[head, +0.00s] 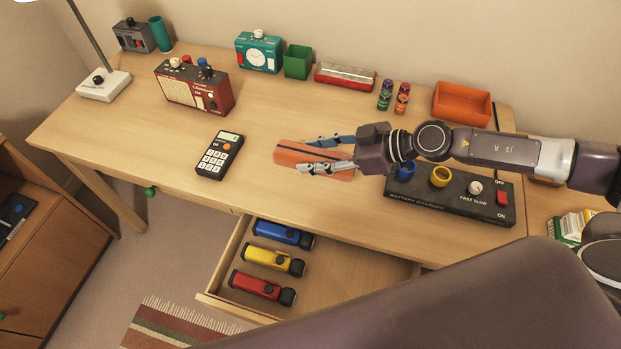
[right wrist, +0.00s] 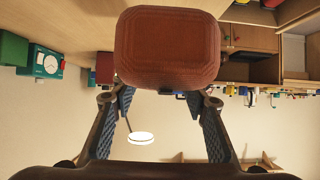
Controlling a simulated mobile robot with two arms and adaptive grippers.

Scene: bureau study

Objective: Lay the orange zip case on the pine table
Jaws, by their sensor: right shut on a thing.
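The orange zip case (head: 290,153) is in my right gripper (head: 327,154), over the middle of a light wooden desk (head: 130,130). The fingers are shut on the case's right part, and its left end sticks out past them. In the right wrist view the case (right wrist: 167,47) shows reddish-brown with rounded corners, between the fingertips (right wrist: 167,95). I cannot tell if it touches the desktop. Which surface is the pine table is not certain; the desk is pale and pine-like. My left gripper is not in view.
A calculator (head: 219,155) lies left of the case, and a black battery charger (head: 450,200) sits to its right. An open drawer (head: 235,255) holds blue, yellow and red torches. A red radio (head: 195,87), green box (head: 298,62) and orange tray (head: 462,104) stand farther back.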

